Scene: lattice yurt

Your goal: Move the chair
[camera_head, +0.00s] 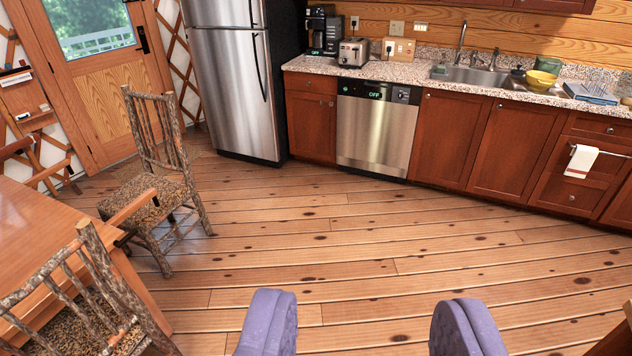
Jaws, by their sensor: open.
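A rustic chair of bark-covered sticks with a speckled seat (148,191) stands upright on the plank floor at the left, by the corner of the wooden table (40,226). A second, similar stick-backed chair (85,318) is at the lower left against the table, partly cut off by the picture edge. The frame does not show which chair is meant. My gripper (366,318) shows two purple fingers spread wide at the bottom of the view. It is open and empty, to the right of both chairs and touching neither.
A wide stretch of plank floor (400,240) is clear. Along the back stand a steel fridge (228,85), a dishwasher (372,130) and red-brown cabinets (448,140) under a speckled counter. A wooden door (112,95) is at the back left, beside a shelf (25,110).

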